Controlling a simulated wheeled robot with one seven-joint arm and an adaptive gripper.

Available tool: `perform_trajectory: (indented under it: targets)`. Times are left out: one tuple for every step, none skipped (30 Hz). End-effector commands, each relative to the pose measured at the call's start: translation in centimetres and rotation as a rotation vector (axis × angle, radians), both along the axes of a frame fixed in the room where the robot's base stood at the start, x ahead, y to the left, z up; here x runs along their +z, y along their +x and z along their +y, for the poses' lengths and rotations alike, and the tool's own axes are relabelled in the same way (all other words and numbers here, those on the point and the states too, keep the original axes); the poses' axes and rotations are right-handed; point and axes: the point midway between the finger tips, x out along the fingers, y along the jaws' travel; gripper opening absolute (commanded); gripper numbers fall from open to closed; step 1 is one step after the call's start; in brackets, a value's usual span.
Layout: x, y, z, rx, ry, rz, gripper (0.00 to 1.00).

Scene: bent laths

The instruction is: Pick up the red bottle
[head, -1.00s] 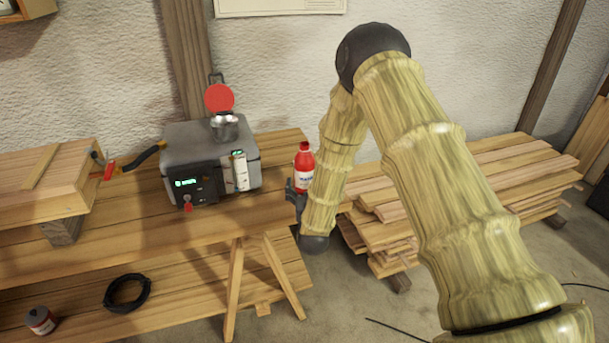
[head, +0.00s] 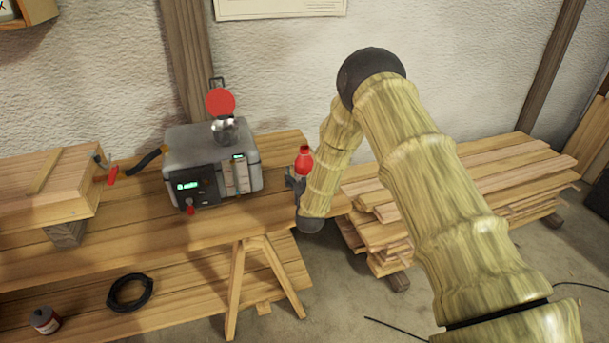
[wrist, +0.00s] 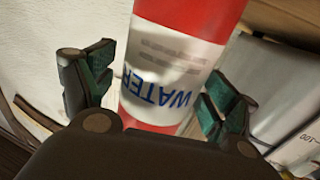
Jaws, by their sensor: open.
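The red bottle (head: 304,160) stands at the right end of the wooden bench, partly hidden behind my gripper and arm in the head view. In the wrist view the red bottle (wrist: 172,62) shows large, with a white label reading "WATER" upside down. My gripper (wrist: 160,100) is open, with one green-padded finger on each side of the bottle. A gap shows between the left finger and the bottle; the right finger is close to it, and I cannot tell whether it touches. In the head view my gripper (head: 294,182) is at the bottle's lower part.
A grey machine (head: 212,165) with a green display and a red disc stands on the bench (head: 150,225) left of the bottle. A stack of boards (head: 460,185) lies to the right.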

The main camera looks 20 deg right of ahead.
Motion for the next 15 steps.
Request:
perform_trajectory:
  targets:
    - [-0.04,0.00,0.00,0.000,0.000,0.000,0.87]
    - [-0.05,-0.01,-0.01,0.000,0.000,0.000,0.87]
    - [-0.04,-0.02,-0.01,0.000,0.000,0.000,0.87]
    - [-0.05,-0.02,-0.01,0.000,0.000,0.000,0.87]
    - [-0.05,-0.03,0.00,0.000,0.000,0.000,0.83]
    - [-0.05,-0.03,0.00,0.000,0.000,0.000,0.76]
    - [-0.04,-0.03,0.00,0.000,0.000,0.000,0.70]
    - [-0.04,-0.03,0.00,0.000,0.000,0.000,0.65]
    - [-0.04,-0.04,0.00,0.000,0.000,0.000,0.58]
    - [-0.04,-0.04,-0.01,0.000,0.000,0.000,0.52]
    - [-0.04,-0.04,-0.01,0.000,0.000,0.000,0.47]
    - [-0.04,-0.04,-0.01,0.000,0.000,0.000,0.40]
    - [-0.04,-0.04,-0.01,0.000,0.000,0.000,0.34]
    - [-0.04,-0.04,-0.01,0.000,0.000,0.000,0.34]
    - [0.00,-0.03,-0.01,0.000,0.000,0.000,0.34]
